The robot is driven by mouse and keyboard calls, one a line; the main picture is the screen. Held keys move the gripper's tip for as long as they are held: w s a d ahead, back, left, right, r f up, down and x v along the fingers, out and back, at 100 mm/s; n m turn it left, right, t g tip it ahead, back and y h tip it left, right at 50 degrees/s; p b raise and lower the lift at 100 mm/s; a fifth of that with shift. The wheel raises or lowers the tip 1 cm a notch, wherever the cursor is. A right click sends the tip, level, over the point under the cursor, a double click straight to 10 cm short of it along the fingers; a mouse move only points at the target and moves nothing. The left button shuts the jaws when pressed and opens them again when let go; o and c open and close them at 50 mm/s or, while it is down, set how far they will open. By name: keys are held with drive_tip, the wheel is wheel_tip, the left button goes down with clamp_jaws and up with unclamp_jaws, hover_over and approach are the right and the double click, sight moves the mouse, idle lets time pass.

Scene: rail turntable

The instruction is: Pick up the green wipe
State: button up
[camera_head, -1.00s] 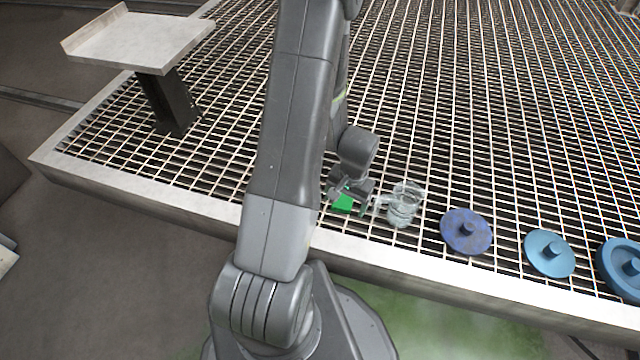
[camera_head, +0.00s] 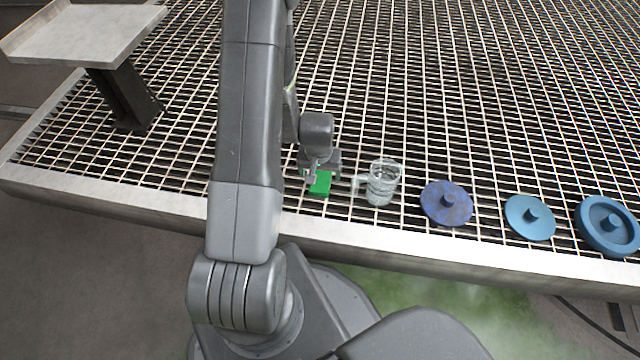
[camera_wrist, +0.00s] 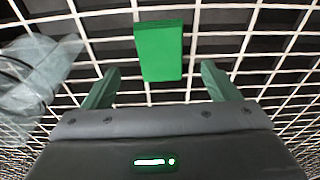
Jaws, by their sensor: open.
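The green wipe (camera_head: 320,184) is a small flat rectangle lying on the white grating near its front edge. In the wrist view the wipe (camera_wrist: 159,50) is just beyond the fingertips, roughly centred between them. My gripper (camera_head: 318,172) is close to the wipe in the head view, partly in front of its far side. In the wrist view my gripper (camera_wrist: 158,82) is open, with one finger on each side and nothing between them except the wipe's near end close by.
A clear glass mug (camera_head: 380,184) stands just right of the wipe; it shows blurred at left in the wrist view (camera_wrist: 38,75). A raised grey tray (camera_head: 85,35) stands at back left. The grating (camera_head: 470,90) behind is clear.

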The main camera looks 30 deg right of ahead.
sight(320, 182)
drive_tip(key=f, duration=0.1)
drive_tip(key=f+b, duration=0.1)
drive_tip(key=f, duration=0.1)
drive_tip(key=w+f, duration=0.1)
drive_tip(key=f, duration=0.1)
drive_tip(key=shift+d+b, duration=0.2)
drive_tip(key=shift+b, duration=0.2)
drive_tip(key=c, duration=1.1)
drive_tip(key=shift+o, duration=0.2)
wheel_tip(320, 182, up, 10)
drive_tip(key=p, duration=0.3)
